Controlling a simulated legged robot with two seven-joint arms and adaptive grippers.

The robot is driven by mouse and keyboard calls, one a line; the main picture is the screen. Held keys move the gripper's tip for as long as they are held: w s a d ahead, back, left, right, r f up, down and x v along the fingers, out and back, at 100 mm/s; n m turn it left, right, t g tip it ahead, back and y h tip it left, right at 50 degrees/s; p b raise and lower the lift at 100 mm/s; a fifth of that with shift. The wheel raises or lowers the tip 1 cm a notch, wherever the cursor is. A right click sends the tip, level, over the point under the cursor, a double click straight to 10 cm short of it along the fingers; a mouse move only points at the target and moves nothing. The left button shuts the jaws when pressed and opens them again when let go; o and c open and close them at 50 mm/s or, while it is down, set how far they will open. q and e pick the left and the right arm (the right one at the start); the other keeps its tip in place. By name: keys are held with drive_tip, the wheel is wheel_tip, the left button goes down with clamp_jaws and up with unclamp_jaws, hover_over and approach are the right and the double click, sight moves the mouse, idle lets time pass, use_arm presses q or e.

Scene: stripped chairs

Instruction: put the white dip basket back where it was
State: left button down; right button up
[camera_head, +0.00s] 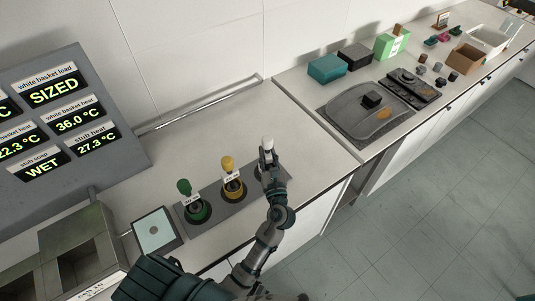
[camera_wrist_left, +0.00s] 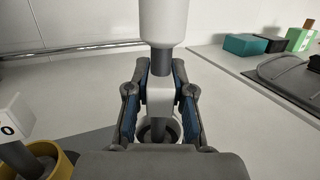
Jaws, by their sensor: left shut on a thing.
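The white dip basket has a white knob (camera_head: 267,143) on top, a grey stem and a white block; its knob (camera_wrist_left: 163,20) also shows large in the left wrist view. My left gripper (camera_head: 268,158) is shut on it, with the fingers (camera_wrist_left: 160,90) on both sides of the white block. The basket stands upright at the right end of the grey holder strip (camera_head: 215,205). Below the fingers a round pale rim (camera_wrist_left: 176,127) shows around the stem's foot. Whether the basket rests in the strip or hangs just above it, I cannot tell. My right gripper is not in view.
A yellow basket (camera_head: 231,180) and a green basket (camera_head: 193,206) stand in the same strip, left of my gripper. A tablet (camera_head: 156,230), metal basins (camera_head: 75,255) and a display panel (camera_head: 55,110) lie further left. The counter behind is clear.

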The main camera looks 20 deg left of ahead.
use_arm(q)
drive_tip(key=c, duration=1)
unclamp_jaws()
drive_tip(key=shift+f, duration=0.1)
drive_tip(key=shift+v, duration=1.15)
drive_tip(key=b+v, duration=0.1)
drive_tip(key=v, duration=0.8)
drive_tip(key=shift+s+d, duration=0.15)
drive_tip(key=shift+s, duration=0.15)
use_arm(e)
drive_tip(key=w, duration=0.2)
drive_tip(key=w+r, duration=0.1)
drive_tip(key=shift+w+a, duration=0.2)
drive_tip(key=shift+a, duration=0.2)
use_arm(q)
drive_tip(key=shift+f, duration=0.1)
